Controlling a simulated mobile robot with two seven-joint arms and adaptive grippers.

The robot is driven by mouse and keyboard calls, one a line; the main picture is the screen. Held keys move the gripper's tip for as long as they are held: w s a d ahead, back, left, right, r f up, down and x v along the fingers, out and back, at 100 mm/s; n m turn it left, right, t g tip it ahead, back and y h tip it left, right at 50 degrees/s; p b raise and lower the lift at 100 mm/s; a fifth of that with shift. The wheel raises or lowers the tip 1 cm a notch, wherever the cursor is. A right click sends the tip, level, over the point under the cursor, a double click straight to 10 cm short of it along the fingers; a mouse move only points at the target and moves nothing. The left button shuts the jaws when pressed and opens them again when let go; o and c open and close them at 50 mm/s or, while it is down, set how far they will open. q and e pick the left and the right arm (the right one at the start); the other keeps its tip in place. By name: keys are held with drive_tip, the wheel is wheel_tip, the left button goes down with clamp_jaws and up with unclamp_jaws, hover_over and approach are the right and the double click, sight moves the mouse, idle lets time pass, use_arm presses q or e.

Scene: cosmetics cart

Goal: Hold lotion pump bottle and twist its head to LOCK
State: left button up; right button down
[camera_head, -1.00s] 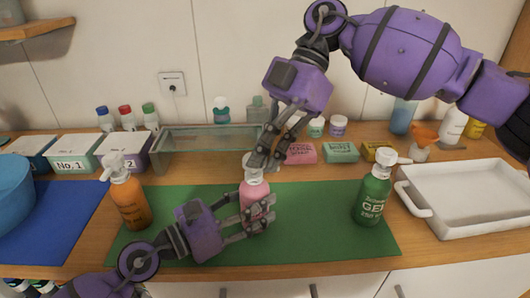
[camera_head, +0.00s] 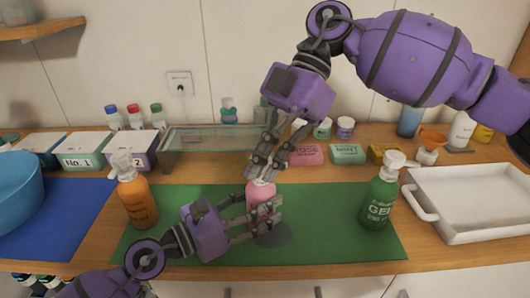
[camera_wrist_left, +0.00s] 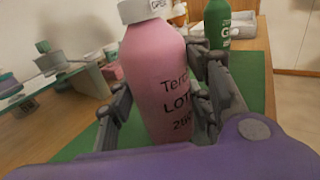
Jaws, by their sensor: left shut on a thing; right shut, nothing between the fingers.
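The pink lotion bottle (camera_head: 259,192) is upright over the green mat (camera_head: 325,245), with a dark shadow on the mat below it, so it looks slightly raised. My left gripper (camera_head: 266,216) is shut around its body from the side.
An orange pump bottle (camera_head: 137,203) stands left on the mat and a green pump bottle (camera_head: 379,197) right. A white tray (camera_head: 415,204) is at far right. A glass shelf (camera_head: 210,139), boxes and soaps line the back. The mat's front right is clear.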

drive_tip(key=w+r, duration=0.5)
drive_tip(key=r, duration=0.2)
drive_tip(key=shift+w+d+r, duration=0.3)
drive_tip(key=shift+d+r, duration=0.1)
drive_tip(key=shift+d, duration=0.05)
use_arm(q)
drive_tip(key=o, duration=1.5)
drive_tip(key=shift+c, duration=0.2)
